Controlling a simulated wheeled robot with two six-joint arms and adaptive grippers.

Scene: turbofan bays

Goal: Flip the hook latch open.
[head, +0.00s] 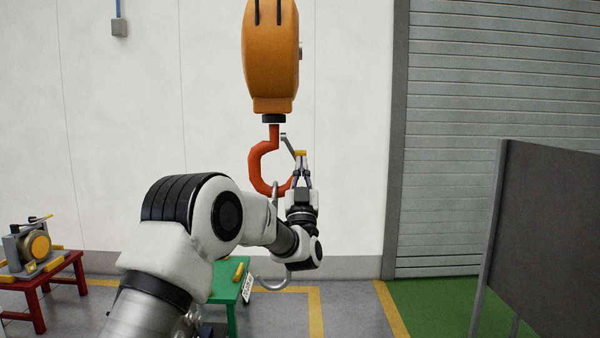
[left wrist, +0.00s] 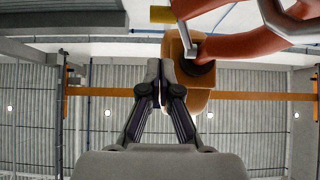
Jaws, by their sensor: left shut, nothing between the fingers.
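The red-orange crane hook (head: 256,165) hangs under an orange hoist block (head: 270,55). A thin grey latch (head: 288,145) slants down from the hook's neck across its mouth to a yellow tab (head: 300,153). My left gripper (head: 301,160) points up, with its fingertips just below the tab in the head view. In the left wrist view the shut, empty fingers (left wrist: 160,64) stand below the yellow tab (left wrist: 162,14) and left of the grey latch (left wrist: 186,38) and hook (left wrist: 240,45). Whether they touch the latch cannot be told. My right gripper is out of view.
A red stool (head: 40,290) with a small machine stands at left. A green stool (head: 232,305) is low behind my arm. A dark panel (head: 550,230) stands at right before a grey shutter (head: 505,150).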

